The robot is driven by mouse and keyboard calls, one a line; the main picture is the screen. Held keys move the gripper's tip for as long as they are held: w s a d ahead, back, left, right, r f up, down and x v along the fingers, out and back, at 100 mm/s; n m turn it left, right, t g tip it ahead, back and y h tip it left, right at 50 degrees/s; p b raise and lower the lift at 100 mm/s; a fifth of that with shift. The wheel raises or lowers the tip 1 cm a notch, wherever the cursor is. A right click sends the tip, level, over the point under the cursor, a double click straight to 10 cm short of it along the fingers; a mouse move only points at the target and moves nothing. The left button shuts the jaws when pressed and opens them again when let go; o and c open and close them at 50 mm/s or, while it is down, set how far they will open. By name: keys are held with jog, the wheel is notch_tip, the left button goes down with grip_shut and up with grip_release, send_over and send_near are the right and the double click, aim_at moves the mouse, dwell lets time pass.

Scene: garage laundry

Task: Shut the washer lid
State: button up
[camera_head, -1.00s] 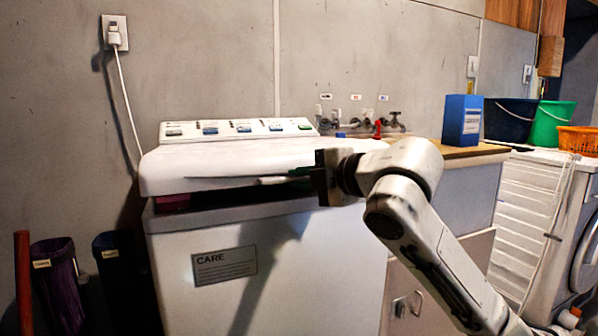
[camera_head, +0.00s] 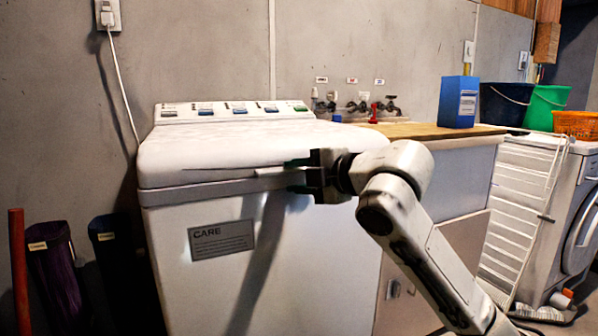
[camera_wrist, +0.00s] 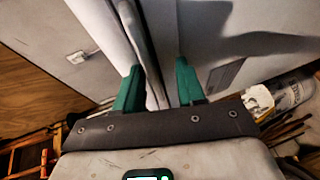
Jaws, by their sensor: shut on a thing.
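The white washer (camera_head: 215,260) stands against the wall, with a CARE label on its front. Its lid (camera_head: 240,145) lies down flat on the washer body, with only a thin seam along the front edge. My gripper (camera_head: 290,172) is at the right part of the lid's front edge. In the wrist view its two green fingers (camera_wrist: 160,88) stand on either side of the lid's edge (camera_wrist: 140,45) and are shut on it. The gripper and its shadow hide a small part of the edge.
A wooden counter (camera_head: 430,131) with a blue box (camera_head: 459,102) adjoins the washer at right. Buckets and an orange basket (camera_head: 577,124) sit on another machine farther right. Narrow bins (camera_head: 60,275) and a red pole (camera_head: 19,270) stand at left.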

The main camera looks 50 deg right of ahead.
jog(key=shift+o, duration=1.1)
jog(key=shift+w+f, duration=0.15)
jog(key=shift+f, duration=0.35)
jog(key=shift+r, duration=0.1)
jog(key=shift+s+r, duration=0.15)
jog(key=shift+s, duration=0.2)
jog(key=p+v, duration=0.3)
jog(key=v, duration=0.7)
jog(key=shift+r, duration=0.2)
jog(key=shift+s, duration=0.1)
